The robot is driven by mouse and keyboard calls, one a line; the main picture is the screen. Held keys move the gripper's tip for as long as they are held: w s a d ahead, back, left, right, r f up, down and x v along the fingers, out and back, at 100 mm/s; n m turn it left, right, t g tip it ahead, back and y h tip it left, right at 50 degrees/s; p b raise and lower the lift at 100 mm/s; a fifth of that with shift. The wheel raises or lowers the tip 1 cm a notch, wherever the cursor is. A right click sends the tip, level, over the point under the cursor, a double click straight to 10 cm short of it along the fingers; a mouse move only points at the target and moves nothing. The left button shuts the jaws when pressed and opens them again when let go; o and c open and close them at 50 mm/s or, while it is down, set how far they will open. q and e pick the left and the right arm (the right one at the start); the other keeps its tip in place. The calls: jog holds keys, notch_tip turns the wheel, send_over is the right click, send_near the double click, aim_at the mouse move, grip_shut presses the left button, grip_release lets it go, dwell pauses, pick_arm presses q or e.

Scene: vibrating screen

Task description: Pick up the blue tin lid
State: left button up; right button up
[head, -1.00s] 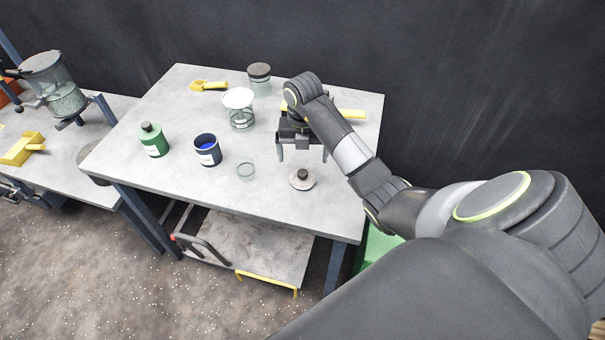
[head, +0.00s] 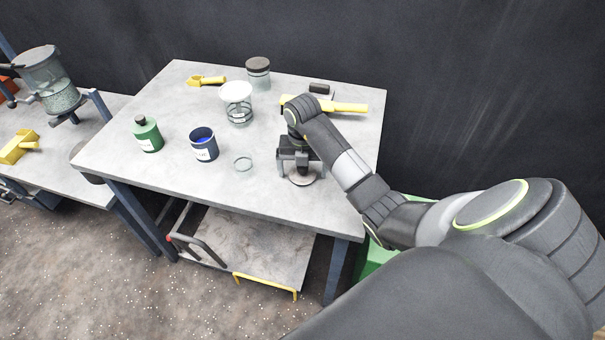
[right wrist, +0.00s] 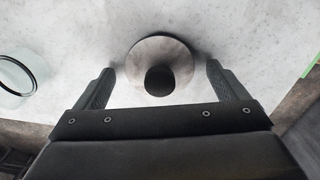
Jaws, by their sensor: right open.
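The lid (head: 303,181) is a round greyish disc with a dark knob, lying flat on the grey table. It also shows in the right wrist view (right wrist: 147,50), between the fingertips. My right gripper (head: 301,169) is open over the lid, one finger on each side of it, with a small gap on both sides. In the head view it hides the knob and part of the disc. The blue tin (head: 204,146) stands upright and open to the left, with blue inside. My left gripper is not in view.
A green bottle (head: 148,136), a beaker with a white top (head: 238,108), a dark-lidded jar (head: 258,76) and yellow tools (head: 345,107) stand farther off. The table's front edge is near the lid.

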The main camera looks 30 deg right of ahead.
jog(key=c, duration=1)
jog(key=shift+r, duration=0.15)
jog(key=shift+c, duration=0.2)
